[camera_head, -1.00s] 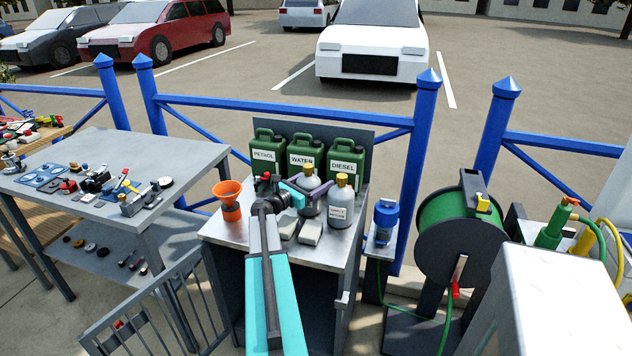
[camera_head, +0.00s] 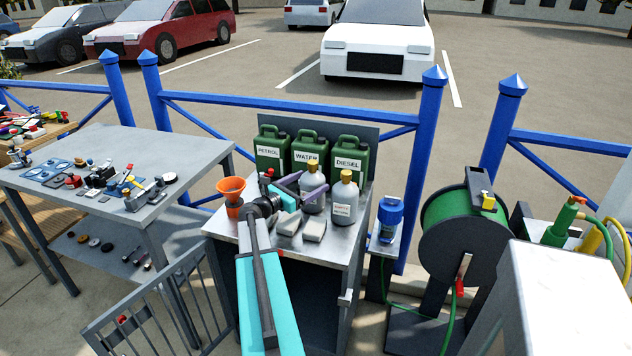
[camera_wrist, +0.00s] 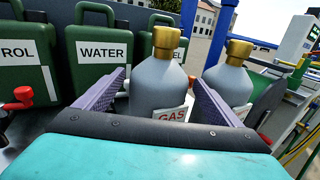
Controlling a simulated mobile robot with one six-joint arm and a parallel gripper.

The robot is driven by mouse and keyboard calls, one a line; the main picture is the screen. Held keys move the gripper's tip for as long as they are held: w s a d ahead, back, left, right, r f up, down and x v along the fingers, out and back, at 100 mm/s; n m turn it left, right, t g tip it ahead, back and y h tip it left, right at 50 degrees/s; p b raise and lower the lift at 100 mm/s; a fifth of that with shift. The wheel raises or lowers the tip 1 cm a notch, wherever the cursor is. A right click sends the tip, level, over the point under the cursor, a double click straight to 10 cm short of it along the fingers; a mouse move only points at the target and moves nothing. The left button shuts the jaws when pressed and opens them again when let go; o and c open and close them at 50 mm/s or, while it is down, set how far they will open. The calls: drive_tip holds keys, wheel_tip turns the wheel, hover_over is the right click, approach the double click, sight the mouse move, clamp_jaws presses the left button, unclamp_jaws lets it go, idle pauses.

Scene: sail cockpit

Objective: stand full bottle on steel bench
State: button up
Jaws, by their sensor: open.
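Two grey gas bottles with yellow caps stand upright on a metal-topped cabinet (camera_head: 337,252), the left bottle (camera_head: 313,200) and the right bottle (camera_head: 344,203). Which is full I cannot tell. My gripper (camera_head: 303,186) is open at the left bottle. In the wrist view its purple fingers (camera_wrist: 152,98) lie to either side of the left bottle (camera_wrist: 160,82), with gaps visible. The lower part of this bottle is hidden by my gripper. The right bottle (camera_wrist: 228,88) is beyond the right finger. A grey metal bench (camera_head: 120,150) stands at the left, apparently the steel bench.
Green petrol, water and diesel cans (camera_head: 308,150) stand behind the bottles. An orange funnel (camera_head: 232,190) is left of my gripper and grey blocks (camera_head: 290,222) lie in front. The left bench carries small tools; its far right top is bare. A gate (camera_head: 165,305) stands below.

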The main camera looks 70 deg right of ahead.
drive_tip(key=v, duration=0.6)
drive_tip(key=shift+b, duration=0.35)
idle(0.4)
